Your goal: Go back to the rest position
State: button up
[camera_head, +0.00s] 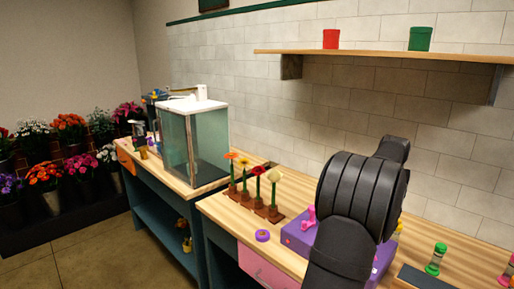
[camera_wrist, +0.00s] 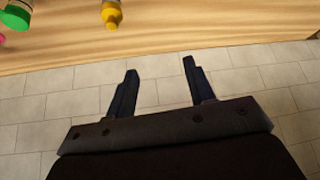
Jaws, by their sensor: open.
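My gripper (camera_wrist: 158,72) shows in the wrist view with its two dark fingers wide apart. Nothing is between the fingers. Behind them are the white tiled wall and the edge of the wooden counter (camera_wrist: 170,45). In the head view my black arm rises at the right in front of the counter, and the gripper's fingers cannot be made out there.
Several flowers in brown holders (camera_head: 254,207) stand on the counter, left of my arm. A purple box (camera_head: 298,236) is partly hidden behind the arm. A green bottle (camera_head: 435,259) stands to the right. A shelf (camera_head: 380,56) holds a red pot (camera_head: 331,39) and a green pot (camera_head: 420,39).

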jog(key=a+n+y, duration=0.1)
jog(key=a+n, duration=0.2)
jog(key=a, duration=1.3)
jog(key=shift+s+a+r+t+y, duration=0.2)
jog(key=shift+s+t+y, duration=0.1)
jog(key=shift+s+t, duration=0.1)
jog(key=shift+d, duration=0.1)
jog(key=d+m+g+h, duration=0.1)
jog(key=d+m+h, duration=0.1)
jog(key=d, duration=1.8)
jog(key=shift+d+f+m, duration=0.15)
jog(key=shift+f+m, duration=0.2)
jog(key=shift+m, duration=0.55)
